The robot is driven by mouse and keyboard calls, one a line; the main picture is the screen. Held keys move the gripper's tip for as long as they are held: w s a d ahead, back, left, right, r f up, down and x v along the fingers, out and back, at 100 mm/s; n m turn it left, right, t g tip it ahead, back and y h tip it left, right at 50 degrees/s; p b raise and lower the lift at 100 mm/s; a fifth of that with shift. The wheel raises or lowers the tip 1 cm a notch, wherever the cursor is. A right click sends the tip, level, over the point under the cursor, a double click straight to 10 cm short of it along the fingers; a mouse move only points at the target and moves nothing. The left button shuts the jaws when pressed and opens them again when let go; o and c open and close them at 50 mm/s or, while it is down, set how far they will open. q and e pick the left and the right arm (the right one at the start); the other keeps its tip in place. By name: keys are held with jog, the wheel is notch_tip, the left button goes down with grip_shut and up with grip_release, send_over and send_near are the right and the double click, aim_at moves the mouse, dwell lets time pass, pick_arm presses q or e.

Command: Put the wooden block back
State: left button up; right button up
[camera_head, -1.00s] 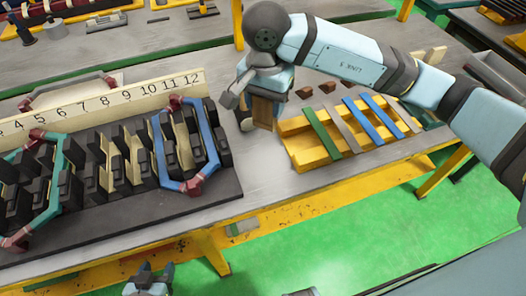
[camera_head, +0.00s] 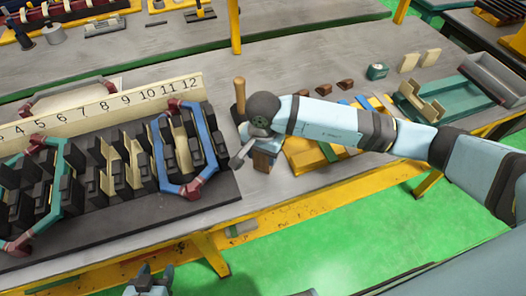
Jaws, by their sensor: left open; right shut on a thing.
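The wooden block (camera_head: 263,160) is a small brown piece under the wrist of my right arm, just right of the black stator base. My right gripper (camera_head: 249,157) is shut on it. The block is low over the grey table, beside the yellow rack; I cannot tell whether it touches the table. My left gripper (camera_head: 150,280) is at the bottom edge, in front of the table, open and empty, and only partly in view.
The stator base (camera_head: 200,203) with black slots and blue and teal coils fills the left, behind it a numbered strip (camera_head: 100,109). A yellow rack (camera_head: 308,160) is partly hidden by my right arm. A wooden handle (camera_head: 239,95) stands behind the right gripper. Small brown blocks (camera_head: 324,88) lie further back.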

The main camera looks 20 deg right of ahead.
jog(key=shift+f, duration=0.1)
jog(key=o, duration=0.8)
jog(key=shift+f+b, duration=0.1)
jog(key=shift+b, duration=0.2)
jog(key=shift+c, duration=0.2)
jog(key=o, duration=0.4)
jog(key=shift+r, duration=0.2)
jog(key=shift+r+p, duration=0.25)
jog(key=shift+p, duration=0.05)
notch_tip(320, 180, up, 12)
jog(key=shift+f+b, duration=0.2)
jog(key=shift+b, duration=0.6)
